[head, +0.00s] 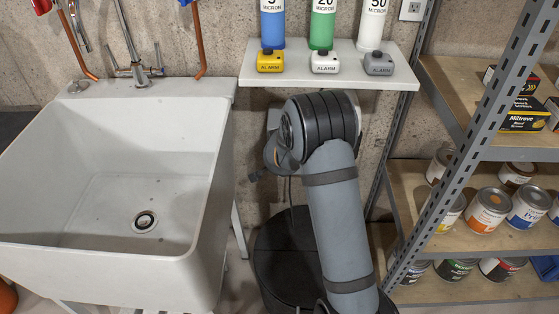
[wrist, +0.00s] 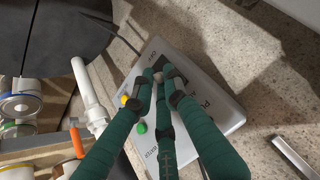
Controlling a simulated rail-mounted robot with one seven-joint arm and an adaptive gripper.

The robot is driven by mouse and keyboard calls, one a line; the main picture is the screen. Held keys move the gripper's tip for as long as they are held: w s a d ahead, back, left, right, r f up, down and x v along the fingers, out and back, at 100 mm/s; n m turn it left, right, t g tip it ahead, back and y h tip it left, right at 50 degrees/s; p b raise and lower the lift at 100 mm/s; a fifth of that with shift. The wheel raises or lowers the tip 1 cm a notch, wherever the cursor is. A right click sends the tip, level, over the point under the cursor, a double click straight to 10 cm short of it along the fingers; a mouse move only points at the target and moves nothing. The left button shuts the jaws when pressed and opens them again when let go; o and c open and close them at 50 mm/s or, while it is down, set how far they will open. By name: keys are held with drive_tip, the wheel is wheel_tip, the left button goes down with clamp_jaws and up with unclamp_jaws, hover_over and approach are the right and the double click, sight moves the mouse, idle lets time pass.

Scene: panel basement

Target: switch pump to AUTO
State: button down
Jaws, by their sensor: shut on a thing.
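The pump control box (wrist: 208,92) is a light grey box on the wall, seen tilted in the wrist view. It carries printed lettering that I cannot read fully, a yellow lamp or button (wrist: 133,103) and a green one (wrist: 141,128). My gripper (wrist: 160,76) has green fingers that reach over the box face and close on the small pump switch knob. The fingers mostly hide the knob, so its pointing direction cannot be told. In the head view my arm hides the gripper and most of the box.
A white sink (head: 185,150) stands at left. A white shelf (head: 335,78) with filter cylinders and small alarm boxes is just above my arm. A metal rack (head: 455,140) with paint cans is at right. A dark round lid or tub (head: 285,260) stands below.

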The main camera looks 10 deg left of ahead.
drive_tip(key=shift+s+a+f, duration=0.2)
drive_tip(key=shift+s+a, duration=0.15)
drive_tip(key=shift+s, duration=0.05)
drive_tip(key=c, duration=1.9)
unclamp_jaws()
drive_tip(key=shift+o, duration=0.3)
drive_tip(key=shift+w, duration=0.15)
drive_tip(key=shift+d+r, duration=0.1)
drive_tip(key=shift+r, duration=0.05)
drive_tip(key=v, duration=1.1)
drive_tip(key=shift+r, duration=0.35)
drive_tip(key=shift+d+x, duration=0.1)
drive_tip(key=shift+x, duration=2.85)
drive_tip(key=shift+d+x, duration=0.15)
drive_tip(key=shift+x, duration=2.8)
